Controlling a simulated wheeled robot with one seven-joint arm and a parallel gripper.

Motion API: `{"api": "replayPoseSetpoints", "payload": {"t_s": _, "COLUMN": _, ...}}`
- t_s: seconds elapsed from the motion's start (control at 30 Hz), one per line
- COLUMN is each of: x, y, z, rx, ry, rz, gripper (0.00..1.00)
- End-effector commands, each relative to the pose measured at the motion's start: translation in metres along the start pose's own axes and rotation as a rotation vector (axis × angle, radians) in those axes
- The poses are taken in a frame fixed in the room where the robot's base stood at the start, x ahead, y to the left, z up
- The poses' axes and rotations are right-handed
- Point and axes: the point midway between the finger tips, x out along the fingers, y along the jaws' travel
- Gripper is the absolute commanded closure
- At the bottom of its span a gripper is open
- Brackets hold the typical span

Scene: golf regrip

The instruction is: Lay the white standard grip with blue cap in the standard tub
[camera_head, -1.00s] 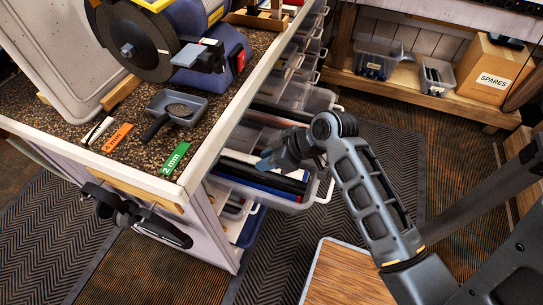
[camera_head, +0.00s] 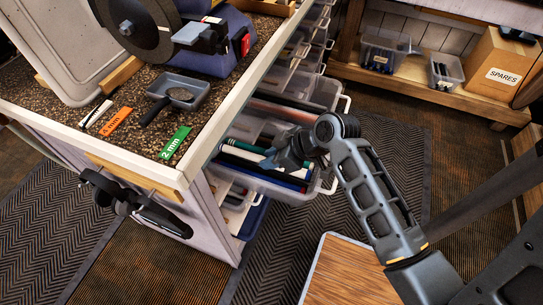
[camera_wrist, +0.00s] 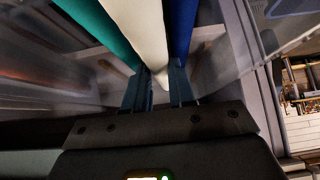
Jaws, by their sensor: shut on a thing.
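The white grip (camera_wrist: 142,30) lies between a green grip (camera_wrist: 95,25) and a blue grip (camera_wrist: 184,30) in the wrist view. My gripper (camera_wrist: 160,88) is shut on the white grip, with a finger on each side of it. In the head view, my gripper (camera_head: 270,161) is at an open clear tub (camera_head: 296,200) below the bench top, and the white grip (camera_head: 236,153) runs left from it. I cannot make out the blue cap. No label shows whether this is the standard tub.
Other open clear tubs (camera_head: 325,93) are stacked behind and above. The bench edge (camera_head: 222,108) is close on the left. A wooden-topped surface (camera_head: 345,275) stands in front. A SPARES box (camera_head: 497,67) and small bins (camera_head: 385,52) sit on the far shelf.

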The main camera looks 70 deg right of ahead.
Motion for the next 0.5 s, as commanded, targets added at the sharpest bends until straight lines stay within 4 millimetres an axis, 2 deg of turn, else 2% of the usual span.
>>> {"api": "replayPoseSetpoints", "payload": {"t_s": 0.5, "x": 0.0068, "y": 0.0001, "z": 0.0058, "rx": 0.000, "ry": 0.000, "rz": 0.000, "gripper": 1.00}}
